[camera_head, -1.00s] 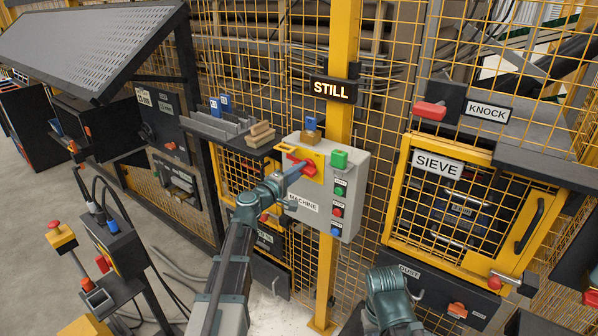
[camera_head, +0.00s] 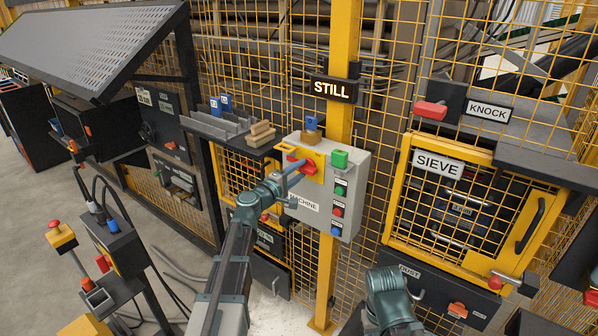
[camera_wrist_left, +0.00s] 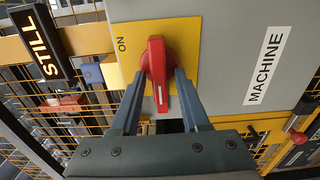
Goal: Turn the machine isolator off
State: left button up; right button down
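The machine isolator is a red rotary handle (camera_wrist_left: 157,72) on a yellow plate (camera_wrist_left: 187,32) marked ON, on the grey MACHINE box. In the left wrist view its long end points down the picture, away from the ON mark at left. In the head view the red handle (camera_head: 309,165) shows partly behind my left gripper (camera_head: 291,179). In the left wrist view my left gripper (camera_wrist_left: 160,78) straddles the handle, one finger on each side, with gaps beside its long end. Whether the fingertips touch the hub is unclear. My right arm shows at bottom right; its fingers do not show.
The SIEVE door (camera_head: 438,167) is to the right; wooden blocks (camera_head: 261,134) lie on a shelf at left.

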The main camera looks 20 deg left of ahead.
pick_arm(q)
jog(key=shift+s, duration=0.1)
jog(key=v, duration=1.3)
jog(key=shift+s+a, duration=0.1)
jog(key=shift+s, duration=0.2)
jog(key=s+d+f+m+g+h, duration=0.1)
jog(key=s+d+f+m+g, duration=0.3)
jog(key=d, duration=0.3)
jog(key=s+d+f+m+g, duration=0.25)
jog(key=d+f, duration=0.25)
jog(key=d, duration=0.3)
jog(key=s+d+f+m+g+h, duration=0.1)
jog(key=s+d+f+m+g, duration=0.1)
jog(key=d+f+m+g, duration=0.4)
jog(key=s+f+m+g+y, duration=0.1)
jog(key=s+f+y, duration=0.1)
jog(key=s+y, duration=0.1)
jog(key=s+d+f+m+g+y, duration=0.1)
jog(key=s+f+m+g+y, duration=0.1)
jog(key=s, duration=0.4)
jog(key=s+f+m+g+y, duration=0.2)
jog(key=s+y, duration=0.2)
jog(key=s, duration=0.1)
jog(key=shift+s+d+f+m+y, duration=0.1)
jog(key=shift+d+f+m+y, duration=0.15)
jog(key=shift+d+f+y, duration=0.1)
